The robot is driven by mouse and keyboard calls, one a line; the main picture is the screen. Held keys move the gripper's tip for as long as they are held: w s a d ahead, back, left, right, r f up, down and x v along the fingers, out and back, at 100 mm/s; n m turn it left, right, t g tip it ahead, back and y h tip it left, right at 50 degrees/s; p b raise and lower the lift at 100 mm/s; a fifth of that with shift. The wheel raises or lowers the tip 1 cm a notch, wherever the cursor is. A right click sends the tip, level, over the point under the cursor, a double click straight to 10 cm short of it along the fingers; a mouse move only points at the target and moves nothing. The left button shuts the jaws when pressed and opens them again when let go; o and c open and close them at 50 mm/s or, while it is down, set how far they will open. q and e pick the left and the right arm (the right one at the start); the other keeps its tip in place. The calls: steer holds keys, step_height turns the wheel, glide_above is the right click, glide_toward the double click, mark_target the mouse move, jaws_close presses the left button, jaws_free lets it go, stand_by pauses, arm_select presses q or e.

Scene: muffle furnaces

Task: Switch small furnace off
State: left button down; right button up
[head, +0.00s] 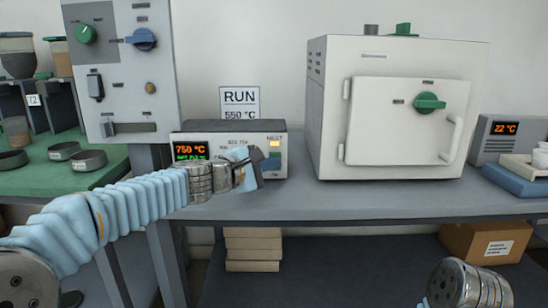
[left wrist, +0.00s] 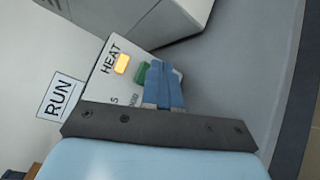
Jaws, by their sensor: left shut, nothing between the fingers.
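A grey controller box (head: 228,140) stands on the bench, with an orange "750 °C" readout and a green line below it. Its HEAT lamp (head: 274,143) is lit amber, and the lamp also shows in the left wrist view (left wrist: 122,63). A green switch (left wrist: 142,73) sits beside the lamp; my gripper hides part of it. My left gripper (left wrist: 165,88) is shut and empty, its blue fingertips right at the switch; I cannot tell whether they touch it. In the head view my left gripper (head: 257,168) is in front of the box's right end. My right gripper is out of view.
A white furnace (head: 395,100) with a green door knob and handle stands to the right on the grey bench (head: 360,203). A grey panel (head: 122,70) with knobs stands at the left. A "RUN 550 °C" sign (head: 239,102) is behind the box. A "22 °C" unit (head: 503,131) is far right.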

arm_select(q)
steer(key=shift+w, duration=0.15)
stand_by(0.7)
steer(key=shift+w, duration=0.3)
steer(key=shift+w+r+p, duration=0.15)
steer(key=shift+w+p, duration=0.15)
stand_by(0.5)
steer(key=shift+s, duration=0.1)
steer(key=shift+s+b, duration=0.5)
steer(key=shift+s, duration=0.15)
